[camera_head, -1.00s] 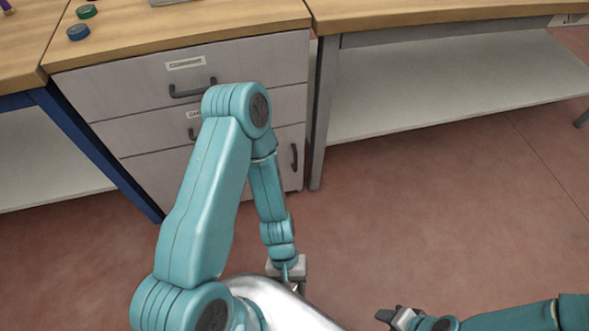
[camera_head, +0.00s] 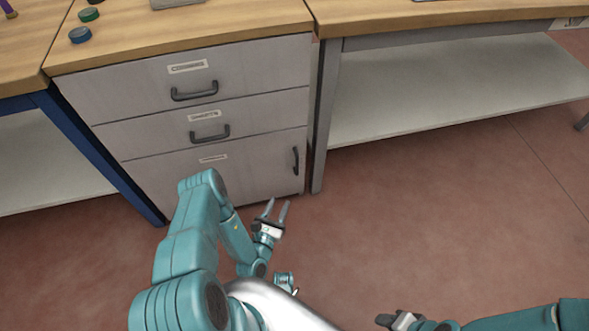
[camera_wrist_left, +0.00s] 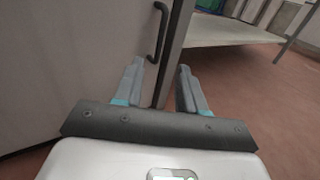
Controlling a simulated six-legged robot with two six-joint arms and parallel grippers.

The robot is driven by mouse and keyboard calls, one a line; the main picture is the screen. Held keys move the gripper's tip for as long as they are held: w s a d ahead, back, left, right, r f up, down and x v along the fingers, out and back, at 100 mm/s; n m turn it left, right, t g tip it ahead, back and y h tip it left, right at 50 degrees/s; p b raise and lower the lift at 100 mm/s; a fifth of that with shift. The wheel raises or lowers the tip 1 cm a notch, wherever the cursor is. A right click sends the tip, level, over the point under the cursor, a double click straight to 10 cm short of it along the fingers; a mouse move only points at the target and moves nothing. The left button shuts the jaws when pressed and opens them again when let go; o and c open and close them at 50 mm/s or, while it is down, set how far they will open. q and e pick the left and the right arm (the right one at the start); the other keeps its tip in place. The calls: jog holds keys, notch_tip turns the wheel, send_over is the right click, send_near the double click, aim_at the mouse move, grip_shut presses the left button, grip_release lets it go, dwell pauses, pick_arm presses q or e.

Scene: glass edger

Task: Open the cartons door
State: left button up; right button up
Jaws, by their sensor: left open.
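The cartons door (camera_head: 230,171) is the grey bottom front of the cabinet, below two drawers, and it is shut. Its dark vertical handle (camera_head: 295,160) is near the door's right edge. In the left wrist view the handle (camera_wrist_left: 158,34) is ahead, slightly left of centre and beyond the fingertips. My left gripper (camera_head: 277,208) is open and empty, in front of and below the handle, apart from it. The wrist view shows its two fingers (camera_wrist_left: 161,72) spread, with the door edge between them. My right gripper (camera_head: 388,317) is low at the right; its jaws are too small to judge.
Two drawers with dark handles (camera_head: 195,91) are above the door. A grey table leg (camera_head: 322,120) and a low white shelf (camera_head: 440,95) stand just right of the cabinet. A blue leg (camera_head: 100,155) is at its left. The floor in front is clear.

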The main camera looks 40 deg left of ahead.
pick_arm(q)
jog(key=b+x, duration=0.4)
jog(key=x, duration=1.1)
jog(key=shift+w, duration=0.2)
grip_shut()
